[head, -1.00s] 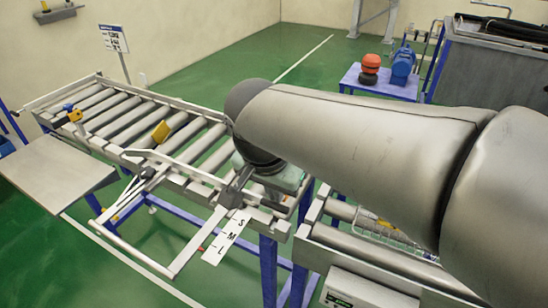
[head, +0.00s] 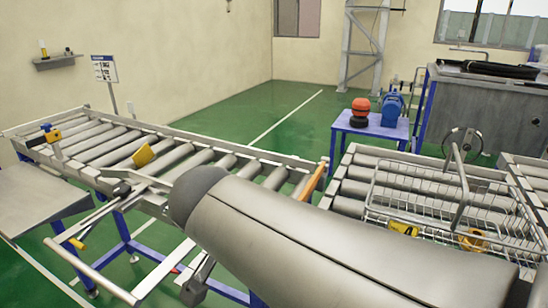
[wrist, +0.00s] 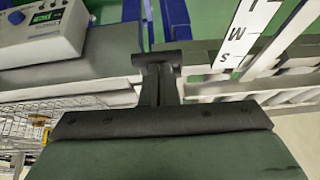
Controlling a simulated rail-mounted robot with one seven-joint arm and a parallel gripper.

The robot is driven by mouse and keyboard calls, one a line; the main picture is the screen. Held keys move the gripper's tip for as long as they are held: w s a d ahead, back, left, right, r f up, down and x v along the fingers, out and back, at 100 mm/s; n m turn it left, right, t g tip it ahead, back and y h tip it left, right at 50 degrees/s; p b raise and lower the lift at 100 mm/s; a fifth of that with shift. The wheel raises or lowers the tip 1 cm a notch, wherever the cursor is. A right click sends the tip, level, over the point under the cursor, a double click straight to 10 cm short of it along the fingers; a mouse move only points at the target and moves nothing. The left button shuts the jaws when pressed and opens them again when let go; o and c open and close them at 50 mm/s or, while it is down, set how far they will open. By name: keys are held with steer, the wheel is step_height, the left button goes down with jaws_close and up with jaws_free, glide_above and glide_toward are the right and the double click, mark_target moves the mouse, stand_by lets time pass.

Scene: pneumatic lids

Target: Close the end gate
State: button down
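An orange bar (head: 314,181) stands at the right end of the left roller conveyor (head: 240,150) in the head view. It may be the end gate; its lower part is hidden behind my arm, so I cannot tell how it sits. My gripper is hidden in the head view, where my grey arm covers the front right of that conveyor. In the wrist view my gripper (wrist: 158,62) has its dark fingers together at the middle, with nothing visible between them. Metal rails and a blue frame lie beyond the fingertips.
A white S-M-L scale (wrist: 247,32) and a control box with a green display (wrist: 42,28) show in the wrist view. A wire basket (head: 440,205) sits on the right conveyor.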

steer(key=shift+s+f, duration=0.15)
steer(key=shift+f, duration=0.45)
steer(key=r+p, duration=0.2)
steer(key=r, duration=0.1)
steer(key=w+r+p, duration=0.1)
steer(key=r, duration=0.1)
steer(key=shift+d+r, duration=0.15)
steer(key=s+v, duration=0.1)
steer(key=v, duration=0.7)
steer(key=s+d+f+n+g+y+p, duration=0.1)
steer(key=s+d+f+n+g+p, duration=0.1)
steer(key=d+f+p, duration=0.2)
steer(key=s+d+f+n+g+y+p, duration=0.1)
steer(key=d+f+n+g+p, duration=0.2)
steer(key=d+f, duration=0.8)
steer(key=d+p, duration=0.1)
steer(key=d, duration=0.2)
steer(key=shift+s+d+f, duration=0.25)
steer(key=shift+s+d, duration=0.05)
steer(key=shift+s, duration=0.1)
